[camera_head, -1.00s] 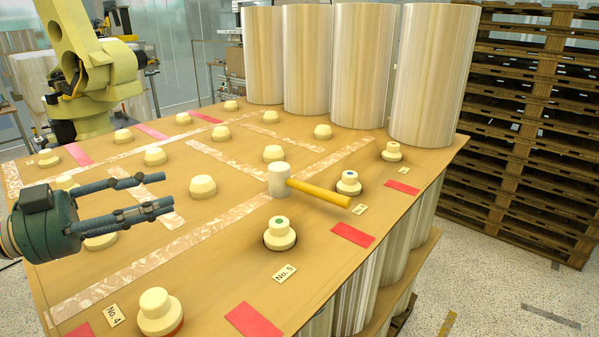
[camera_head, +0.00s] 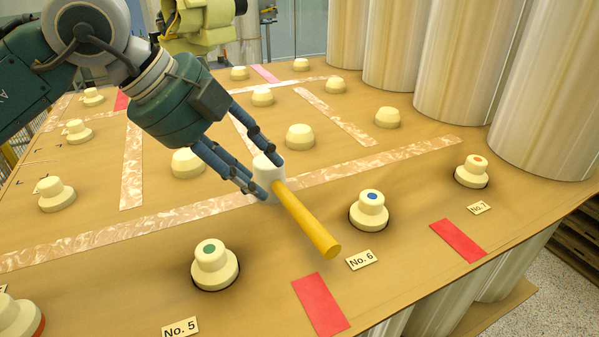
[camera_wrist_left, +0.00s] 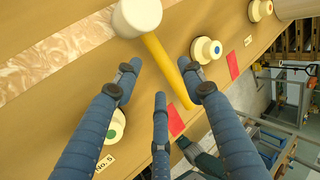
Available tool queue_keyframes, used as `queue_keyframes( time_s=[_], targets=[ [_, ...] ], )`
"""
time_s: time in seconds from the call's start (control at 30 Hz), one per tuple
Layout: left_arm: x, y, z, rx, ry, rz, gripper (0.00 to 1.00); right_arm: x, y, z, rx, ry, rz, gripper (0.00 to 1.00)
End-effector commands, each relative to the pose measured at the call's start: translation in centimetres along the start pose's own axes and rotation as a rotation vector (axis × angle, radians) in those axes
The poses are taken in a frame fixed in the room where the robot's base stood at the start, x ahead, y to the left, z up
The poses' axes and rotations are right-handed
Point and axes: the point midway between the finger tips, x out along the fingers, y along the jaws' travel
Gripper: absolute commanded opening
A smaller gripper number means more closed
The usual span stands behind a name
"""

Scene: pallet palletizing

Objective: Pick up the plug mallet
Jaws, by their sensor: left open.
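The plug mallet has a white cylindrical head (camera_head: 268,172) and a yellow handle (camera_head: 308,222). It lies on the tan board, its handle pointing toward the front edge between plugs No. 5 and No. 6. My left gripper (camera_head: 262,176) is open, with its blue fingers around the head in the head view; contact cannot be told. In the left wrist view the white head (camera_wrist_left: 137,16) is at the top, and the yellow handle (camera_wrist_left: 168,68) runs down between the spread fingers (camera_wrist_left: 165,88). My right gripper is not in view.
Plugs No. 5 (camera_head: 213,266), No. 6 (camera_head: 369,211) and No. 7 (camera_head: 472,171) stand near the board's front edge. A red strip (camera_head: 320,304) lies close to the handle end. Tall pale rolls (camera_head: 470,60) stand at the back right.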

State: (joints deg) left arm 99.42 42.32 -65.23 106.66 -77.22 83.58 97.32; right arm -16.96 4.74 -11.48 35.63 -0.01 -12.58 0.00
Motion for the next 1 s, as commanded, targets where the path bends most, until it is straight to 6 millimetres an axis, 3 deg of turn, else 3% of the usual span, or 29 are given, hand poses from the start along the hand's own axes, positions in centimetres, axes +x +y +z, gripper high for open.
queue_keyframes(
  time_s=[0.4, 0.57, 0.8, 1.0],
  targets=[
    [5.2, 0.1, 0.0, 0.001, -0.001, 0.005, 0.4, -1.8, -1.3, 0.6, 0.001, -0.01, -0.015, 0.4],
    [6.4, 0.1, 0.3, -0.001, 0.001, 0.007, 0.4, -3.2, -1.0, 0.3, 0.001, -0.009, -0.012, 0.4],
    [9.9, 0.3, 0.7, 0.0, 0.0, 0.004, 0.4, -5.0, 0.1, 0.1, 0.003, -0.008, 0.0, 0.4],
    [10.6, 0.4, 0.8, 0.001, -0.002, 0.002, 0.4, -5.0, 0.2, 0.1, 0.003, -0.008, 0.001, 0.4]
  ],
)
